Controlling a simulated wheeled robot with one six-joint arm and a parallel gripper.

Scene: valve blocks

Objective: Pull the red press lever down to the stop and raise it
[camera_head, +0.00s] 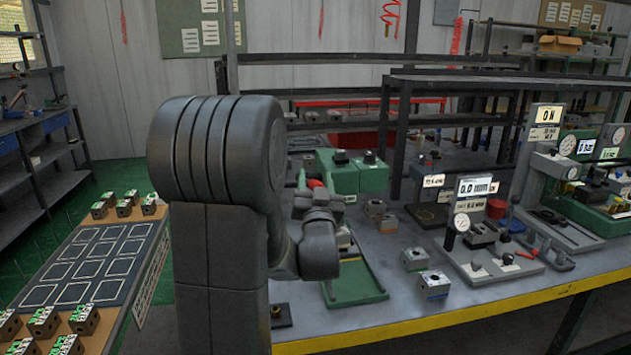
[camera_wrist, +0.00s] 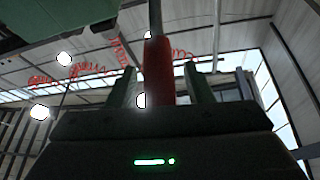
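In the wrist view the red handle of the press lever (camera_wrist: 158,58) stands between the two fingers of my gripper (camera_wrist: 160,78). A gap shows on each side of the handle, so the fingers are open around it. A thin grey rod runs from the handle to the top edge. In the head view a small red part of the lever (camera_head: 315,183) shows beside the green press (camera_head: 343,175). My arm hides most of the lever and the gripper there. The green base of the press (camera_head: 358,284) lies on the bench in front.
The grey bench (camera_head: 395,322) has a yellow front edge. Small metal blocks (camera_head: 434,284) and a gauge stand (camera_head: 478,225) are to the right of the press. A tray with outlined squares (camera_head: 92,262) and several brown blocks is at left. Dark shelving (camera_head: 400,95) rises behind.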

